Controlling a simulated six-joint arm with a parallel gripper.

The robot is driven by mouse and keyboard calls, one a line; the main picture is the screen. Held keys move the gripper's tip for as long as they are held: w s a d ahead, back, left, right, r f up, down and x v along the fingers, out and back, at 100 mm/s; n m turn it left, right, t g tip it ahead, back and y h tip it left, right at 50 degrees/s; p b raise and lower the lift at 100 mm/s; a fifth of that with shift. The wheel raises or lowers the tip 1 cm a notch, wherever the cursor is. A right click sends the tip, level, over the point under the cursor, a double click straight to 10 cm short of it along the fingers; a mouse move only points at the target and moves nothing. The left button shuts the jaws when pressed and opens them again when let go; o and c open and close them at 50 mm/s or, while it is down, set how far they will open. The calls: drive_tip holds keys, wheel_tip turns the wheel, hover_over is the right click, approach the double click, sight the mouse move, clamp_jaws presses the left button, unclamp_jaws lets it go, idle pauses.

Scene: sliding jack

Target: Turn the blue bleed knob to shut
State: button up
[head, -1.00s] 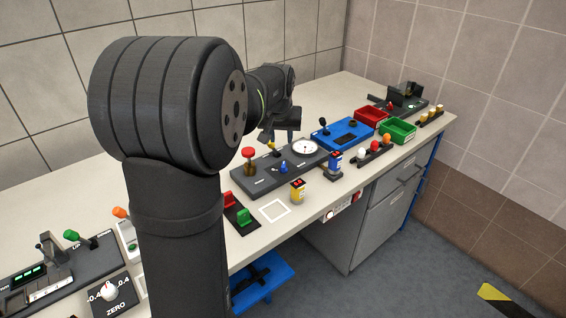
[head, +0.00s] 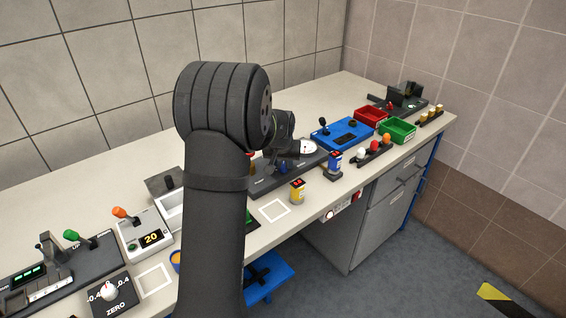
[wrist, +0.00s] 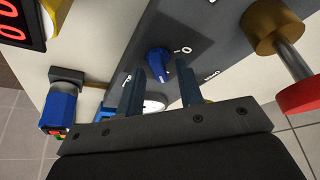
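The blue bleed knob (wrist: 158,62) stands on a dark grey panel (wrist: 215,42) in the wrist view, with white marks just to its right. I cannot tell for sure which way it is set. My gripper (wrist: 153,68) is open, with its two fingers apart and their tips near the knob, one on each side in the picture. The fingers do not visibly touch it. In the head view a small part of the blue knob (head: 283,167) shows below my wrist, and the fingers are hidden there.
A red-topped plunger (wrist: 300,97) on a brass base stands right of the knob in the wrist view. A white gauge (wrist: 155,103) shows between the fingers. A blue device (head: 335,163) and a yellow device (head: 297,190) stand at the panel's front side.

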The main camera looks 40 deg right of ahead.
clamp_jaws()
drive_tip(key=shift+n, duration=0.3)
drive_tip(key=n, duration=0.2)
drive_tip(key=n+t+y, duration=0.1)
drive_tip(key=n, duration=0.1)
drive_tip(key=shift+s+d+y, duration=0.1)
drive_tip(key=shift+d+y, duration=0.1)
drive_tip(key=shift+y, duration=0.1)
drive_tip(key=n+y, duration=0.1)
drive_tip(key=n, duration=0.3)
drive_tip(key=shift+d+n+y, duration=0.1)
drive_tip(key=shift+n+y, duration=0.3)
drive_tip(key=n+y, duration=0.1)
drive_tip(key=n, duration=0.3)
drive_tip(key=shift+d+n+y, duration=0.1)
drive_tip(key=shift+n+y, duration=0.2)
drive_tip(key=shift+y, duration=0.1)
drive_tip(key=shift+d+n+g+y, duration=0.1)
drive_tip(key=shift+n+g+y, duration=0.4)
drive_tip(key=shift+n, duration=1.4)
